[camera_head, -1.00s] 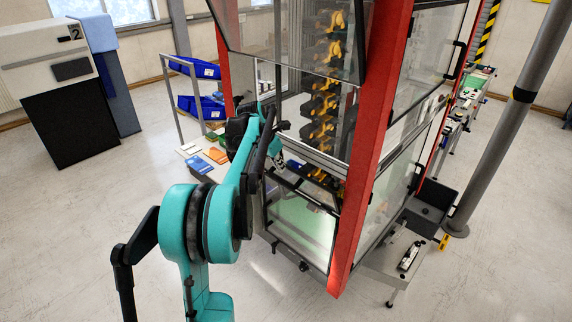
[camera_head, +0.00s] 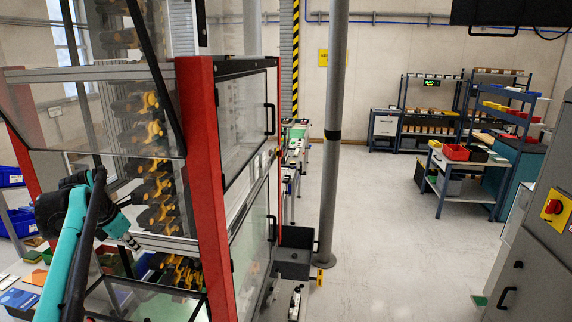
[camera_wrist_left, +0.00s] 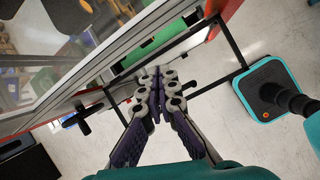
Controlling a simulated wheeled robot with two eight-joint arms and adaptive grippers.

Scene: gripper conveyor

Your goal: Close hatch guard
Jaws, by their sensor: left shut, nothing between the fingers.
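The red-posted machine cell (camera_head: 205,190) fills the left of the head view. A clear guard panel (camera_head: 75,115) with a dark lower edge leans outward from its upper front. Lower down, a black-framed part (camera_head: 150,288) juts out at the front; I cannot tell which one is the hatch guard. My left gripper (camera_head: 131,241) is in front of the cell, below the upper panel's edge. In the left wrist view the gripper (camera_wrist_left: 157,82) is shut and empty, in front of a thin black frame (camera_wrist_left: 232,45). I cannot tell whether they touch. My right gripper is not in view.
Yellow-and-black parts (camera_head: 150,135) are stacked inside the cell. A grey pole (camera_head: 333,130) and a dark bin (camera_head: 293,255) stand to its right. A grey cabinet (camera_head: 535,250) is at the far right. The floor between is clear.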

